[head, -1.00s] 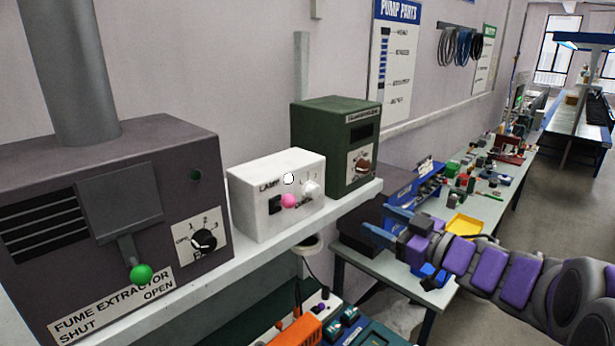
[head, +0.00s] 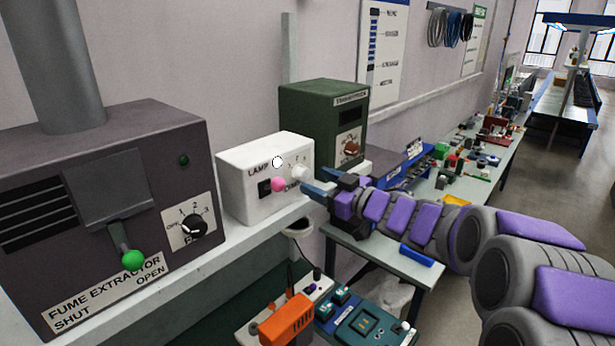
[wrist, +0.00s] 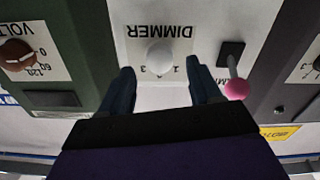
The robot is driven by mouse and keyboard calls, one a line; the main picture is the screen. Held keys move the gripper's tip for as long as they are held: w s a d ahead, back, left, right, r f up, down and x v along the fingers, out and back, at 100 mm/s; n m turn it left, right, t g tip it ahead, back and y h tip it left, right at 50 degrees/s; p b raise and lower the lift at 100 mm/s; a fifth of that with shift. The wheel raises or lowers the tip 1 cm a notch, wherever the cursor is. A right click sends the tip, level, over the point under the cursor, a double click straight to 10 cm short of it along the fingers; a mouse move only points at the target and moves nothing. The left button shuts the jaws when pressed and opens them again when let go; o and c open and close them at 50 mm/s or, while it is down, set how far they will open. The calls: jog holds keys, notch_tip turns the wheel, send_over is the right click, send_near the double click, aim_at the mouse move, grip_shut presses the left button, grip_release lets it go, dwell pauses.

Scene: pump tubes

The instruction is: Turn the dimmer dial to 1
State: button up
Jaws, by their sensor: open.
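The dimmer dial (head: 299,172) is a white round knob on the front of the white lamp box (head: 240,170). It also shows in the wrist view (wrist: 159,57), upside down, by the word DIMMER and a printed scale. My gripper (head: 318,181) is open in front of the box. In the wrist view my gripper (wrist: 159,68) has one finger toward each side of the dial, with nothing between them. I cannot tell whether a finger touches the dial. The dial's pointer is not clear, so its setting cannot be read.
A lamp switch with a pink ball (head: 278,184) sits beside the dial, close to one finger. The green transformer box (head: 322,110) stands to the right and the fume extractor (head: 110,190) to the left, on the same shelf. A bench with devices lies below.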

aim_at(306, 176)
jog(key=shift+x, duration=2.05)
jog(key=c, duration=1)
